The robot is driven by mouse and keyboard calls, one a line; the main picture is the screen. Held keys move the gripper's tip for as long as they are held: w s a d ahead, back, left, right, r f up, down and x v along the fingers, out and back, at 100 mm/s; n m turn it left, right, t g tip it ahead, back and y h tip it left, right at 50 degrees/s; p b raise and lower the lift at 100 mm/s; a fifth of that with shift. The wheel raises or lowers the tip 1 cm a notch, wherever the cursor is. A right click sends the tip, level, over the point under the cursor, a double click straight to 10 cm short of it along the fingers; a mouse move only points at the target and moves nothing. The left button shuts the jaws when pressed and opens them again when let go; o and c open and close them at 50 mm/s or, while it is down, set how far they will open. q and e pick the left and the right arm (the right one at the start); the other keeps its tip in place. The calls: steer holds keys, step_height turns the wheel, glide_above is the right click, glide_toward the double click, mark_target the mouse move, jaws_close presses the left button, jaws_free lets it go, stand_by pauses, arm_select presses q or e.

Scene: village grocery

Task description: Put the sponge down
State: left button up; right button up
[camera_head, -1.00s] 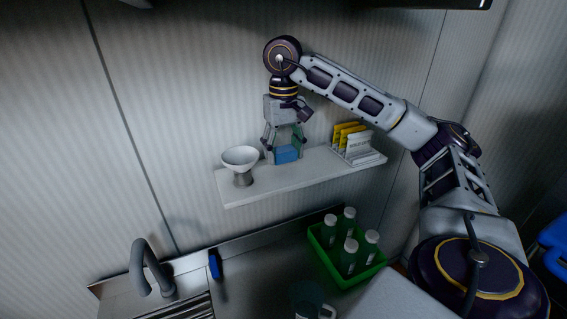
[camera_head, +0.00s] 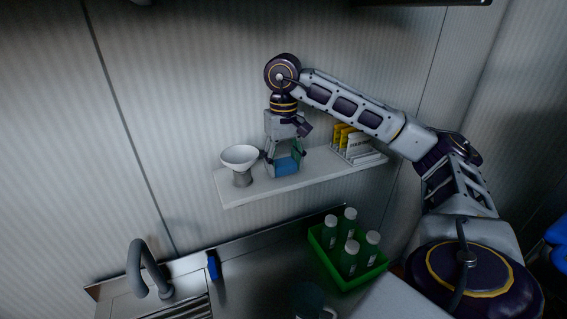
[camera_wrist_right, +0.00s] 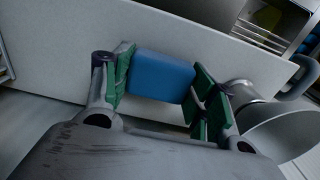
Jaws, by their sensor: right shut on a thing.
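The blue sponge (camera_head: 286,167) is at the wall shelf (camera_head: 230,198), between the fingers of my right gripper (camera_head: 285,165). In the right wrist view the sponge (camera_wrist_right: 162,76) sits between the green finger pads of the gripper (camera_wrist_right: 160,80), and the gripper is shut on it. The sponge is low over the white shelf, with its lower side at or very near the surface; I cannot tell whether it touches. My left gripper is not in view.
A white footed bowl (camera_head: 240,160) stands on the shelf just left of the gripper. A rack of yellow and white packets (camera_head: 352,141) stands at the shelf's right end. Below are a green crate (camera_head: 347,283) with several bottles, a tap (camera_head: 137,268) and a dark mug (camera_head: 308,299).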

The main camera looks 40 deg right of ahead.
mark_target(283, 162)
steer(key=shift+f, duration=0.15)
steer(key=o, duration=0.9)
steer(key=shift+r, duration=0.2)
steer(key=shift+r+p, duration=1)
steer(key=shift+r, duration=1.7)
steer(key=shift+r, duration=0.3)
steer(key=shift+r, duration=0.5)
steer(key=shift+r, duration=1)
